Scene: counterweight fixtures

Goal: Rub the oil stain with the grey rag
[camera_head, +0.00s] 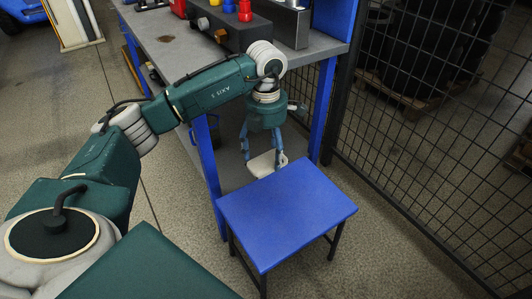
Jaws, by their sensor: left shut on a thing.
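My left gripper (262,153) points downward beside the front of the workbench (185,60), at the far edge of a blue table. It is shut on a pale grey piece that looks like the grey rag (262,167). The rag hangs between the fingertips, close to the far edge of the blue table; I cannot tell whether it touches it. A small dark patch (166,38), which looks like the oil stain, lies on the grey bench top, far from the gripper. My right gripper is not in view.
The low blue table (285,215) has a bare top. A blue bench post (325,100) and a black mesh fence (430,130) stand to the right. Open floor lies left of the bench.

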